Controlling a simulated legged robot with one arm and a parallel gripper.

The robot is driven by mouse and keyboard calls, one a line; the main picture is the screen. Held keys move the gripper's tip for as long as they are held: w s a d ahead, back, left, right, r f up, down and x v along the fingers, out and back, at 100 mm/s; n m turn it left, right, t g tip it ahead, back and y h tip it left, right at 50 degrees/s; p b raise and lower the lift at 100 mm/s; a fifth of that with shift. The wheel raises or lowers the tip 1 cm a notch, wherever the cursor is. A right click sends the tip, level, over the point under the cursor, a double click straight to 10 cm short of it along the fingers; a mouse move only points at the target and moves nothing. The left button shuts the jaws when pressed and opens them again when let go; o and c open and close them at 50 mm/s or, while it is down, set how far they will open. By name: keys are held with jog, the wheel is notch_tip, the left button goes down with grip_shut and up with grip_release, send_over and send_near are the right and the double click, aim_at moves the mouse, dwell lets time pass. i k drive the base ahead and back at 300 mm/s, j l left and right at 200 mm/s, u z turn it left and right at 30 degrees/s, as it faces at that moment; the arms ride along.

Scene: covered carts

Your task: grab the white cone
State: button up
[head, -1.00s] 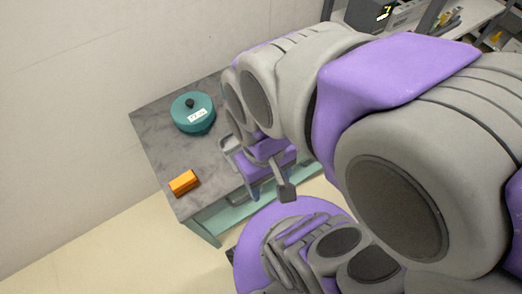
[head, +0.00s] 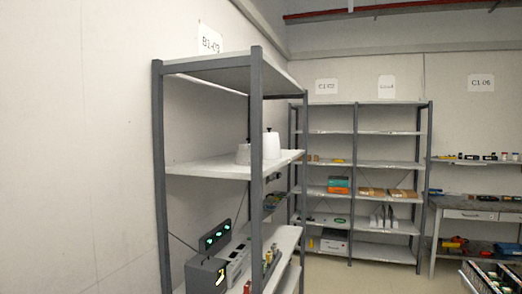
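I cannot make out a clear white cone. Two white lidded containers with black knobs, a taller one (head: 271,145) and a shorter one (head: 243,154), stand on the middle board of the near shelf. They look rounded rather than conical, and the shelf's front post partly hides them. Several small pale upright shapes (head: 383,217) stand on a lower board of the far shelf; they are too small to identify. My gripper is not in view.
The grey near shelf (head: 210,167) stands against the left wall, with dark devices (head: 207,272) low down. A far shelf (head: 335,163) holds boxes. A workbench (head: 470,211) and a cart (head: 478,280) are at right. Some floor is clear between them.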

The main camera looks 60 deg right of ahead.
aim_at(271, 148)
jog(key=z, duration=1.8)
jog(key=i+z, duration=0.1)
jog(key=i+l, duration=0.55)
jog(key=i, duration=0.15)
jog(key=i+l, duration=0.55)
jog(key=i, duration=0.15)
